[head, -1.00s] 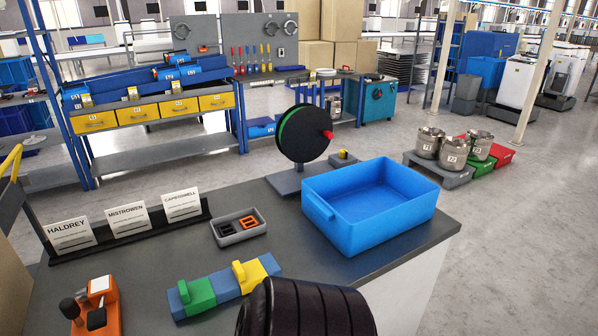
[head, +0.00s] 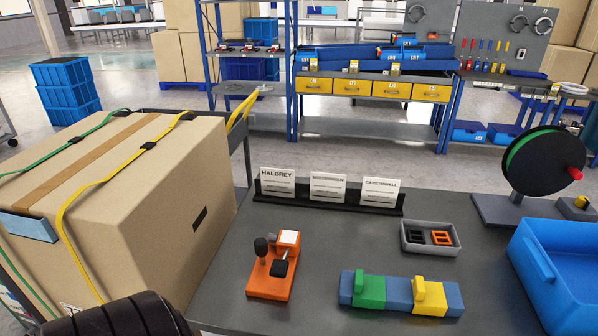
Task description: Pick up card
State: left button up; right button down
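Three white cards stand side by side in a black holder (head: 328,204) at the back of the grey table. The left card (head: 278,182) reads HALDREY. The middle card (head: 328,187) has a name too blurred to read surely here. The right card (head: 381,192) seems to read CAPERSWELL. No hand touches the cards. Neither my left nor my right gripper shows. A black ribbed part, apparently of my own arm, shows at the bottom left.
A large strapped carton (head: 130,200) stands left of the table. An orange device (head: 272,268), a block strip with green and yellow pieces (head: 400,293), a small grey tray (head: 431,237), a blue bin (head: 560,268) and a reel (head: 543,160) occupy the table. Bare tabletop lies before the cards.

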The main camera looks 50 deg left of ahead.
aim_at(324, 187)
jog(key=u, duration=1.3)
jog(key=i+l, duration=0.1)
jog(key=l, duration=0.45)
jog(key=i+l, duration=0.15)
jog(key=l, duration=0.4)
jog(key=u, duration=0.05)
